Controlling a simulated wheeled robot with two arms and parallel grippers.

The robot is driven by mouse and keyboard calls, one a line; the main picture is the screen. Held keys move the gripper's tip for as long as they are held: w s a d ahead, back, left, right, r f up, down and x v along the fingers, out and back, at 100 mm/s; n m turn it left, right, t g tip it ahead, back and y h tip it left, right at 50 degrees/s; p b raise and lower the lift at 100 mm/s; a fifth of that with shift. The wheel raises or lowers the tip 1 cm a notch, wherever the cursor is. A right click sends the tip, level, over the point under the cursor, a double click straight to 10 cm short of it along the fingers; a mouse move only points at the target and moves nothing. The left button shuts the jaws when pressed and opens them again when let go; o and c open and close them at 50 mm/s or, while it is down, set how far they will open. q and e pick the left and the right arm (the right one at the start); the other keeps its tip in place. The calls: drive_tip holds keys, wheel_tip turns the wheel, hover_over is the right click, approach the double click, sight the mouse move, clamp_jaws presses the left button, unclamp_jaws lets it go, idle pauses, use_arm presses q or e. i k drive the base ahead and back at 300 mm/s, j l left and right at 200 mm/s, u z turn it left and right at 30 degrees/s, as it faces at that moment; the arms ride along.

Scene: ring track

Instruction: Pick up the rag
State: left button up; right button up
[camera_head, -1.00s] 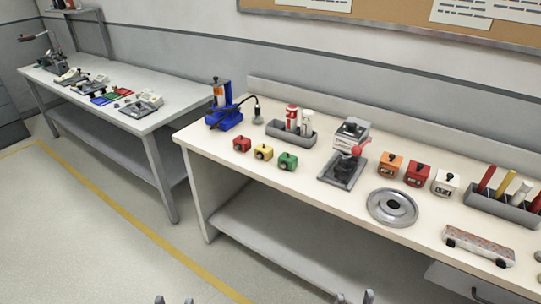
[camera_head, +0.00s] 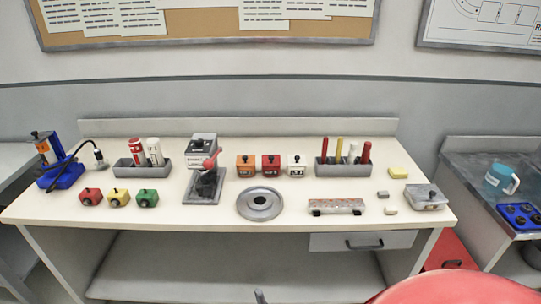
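A small yellow folded piece (camera_head: 398,173) lies flat near the right back of the white workbench (camera_head: 225,187). It looks like cloth, but I cannot tell for sure that it is the rag. Nothing touches it. One thin grey tip (camera_head: 259,296) shows at the bottom edge, well below and in front of the bench. It looks like part of one of my grippers, but I cannot tell which. The rest of both grippers is out of view, and neither is near the yellow piece.
A grey box with a black knob (camera_head: 426,198) and small grey and beige blocks (camera_head: 383,194) lie in front of the yellow piece. A holder with tools (camera_head: 343,168) stands left of it. A red rounded thing (camera_head: 460,290) blocks the lower right. A darker table (camera_head: 475,178) adjoins.

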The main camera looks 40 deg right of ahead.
sight(397, 172)
drive_tip(key=z, duration=2)
drive_tip(key=i+l+u, duration=0.35)
drive_tip(key=i+l, duration=0.05)
drive_tip(key=l, duration=0.05)
